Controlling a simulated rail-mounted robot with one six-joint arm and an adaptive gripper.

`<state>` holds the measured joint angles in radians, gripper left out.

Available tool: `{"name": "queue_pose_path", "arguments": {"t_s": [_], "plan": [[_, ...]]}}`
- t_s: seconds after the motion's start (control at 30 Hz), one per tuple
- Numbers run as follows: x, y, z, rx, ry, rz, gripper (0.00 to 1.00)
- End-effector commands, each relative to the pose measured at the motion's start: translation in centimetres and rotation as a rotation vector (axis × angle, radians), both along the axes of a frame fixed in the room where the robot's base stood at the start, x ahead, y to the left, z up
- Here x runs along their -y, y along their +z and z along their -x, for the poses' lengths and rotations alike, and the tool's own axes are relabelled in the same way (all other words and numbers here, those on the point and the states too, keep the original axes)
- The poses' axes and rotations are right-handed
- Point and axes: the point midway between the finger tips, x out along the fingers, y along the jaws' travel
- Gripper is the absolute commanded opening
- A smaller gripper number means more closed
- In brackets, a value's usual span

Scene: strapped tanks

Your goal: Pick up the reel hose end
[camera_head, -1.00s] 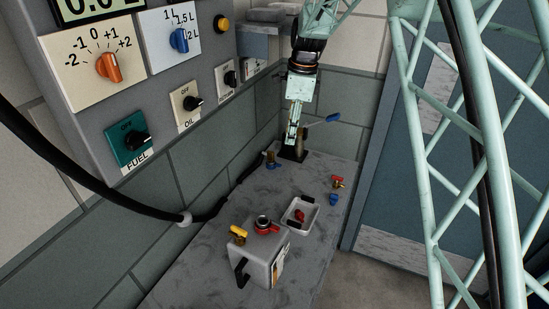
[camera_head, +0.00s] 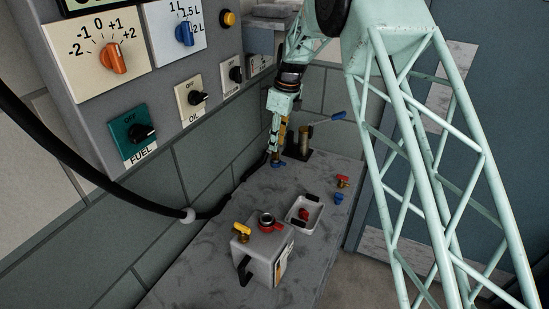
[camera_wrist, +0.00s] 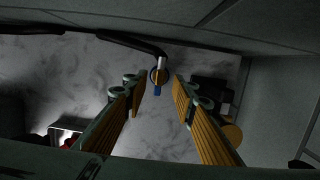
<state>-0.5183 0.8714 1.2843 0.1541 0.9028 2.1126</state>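The reel hose end shows in the wrist view (camera_wrist: 158,76) as a brass and silver fitting with a blue part, at the tip of a black hose. It lies on the grey bench by the wall. In the head view its blue part (camera_head: 279,165) shows just under my gripper (camera_head: 276,152), which hides most of the fitting. In the wrist view my gripper (camera_wrist: 158,98) has its ribbed fingers spread apart and empty. The hose end appears between and beyond the fingertips, apart from both.
A grey tank (camera_head: 262,255) with yellow and red fittings stands at the bench front. A white tray (camera_head: 304,212) holds a red item. Small red (camera_head: 343,181) and blue (camera_head: 339,198) fittings sit right. The control panel (camera_head: 163,90) is left.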

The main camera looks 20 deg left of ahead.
Motion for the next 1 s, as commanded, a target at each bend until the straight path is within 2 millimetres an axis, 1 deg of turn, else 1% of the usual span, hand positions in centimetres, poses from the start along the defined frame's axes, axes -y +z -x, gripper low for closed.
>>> {"name": "queue_pose_path", "arguments": {"t_s": [0.3, 0.47, 1.0], "plan": [[0.0, 0.0, 0.0, 0.0, 0.0, 0.0, 0.25], [-0.1, -0.5, 0.0, -0.001, 0.001, 0.0, 0.25], [-0.7, -4.6, -0.1, -0.001, 0.001, 0.0, 0.25]]}}
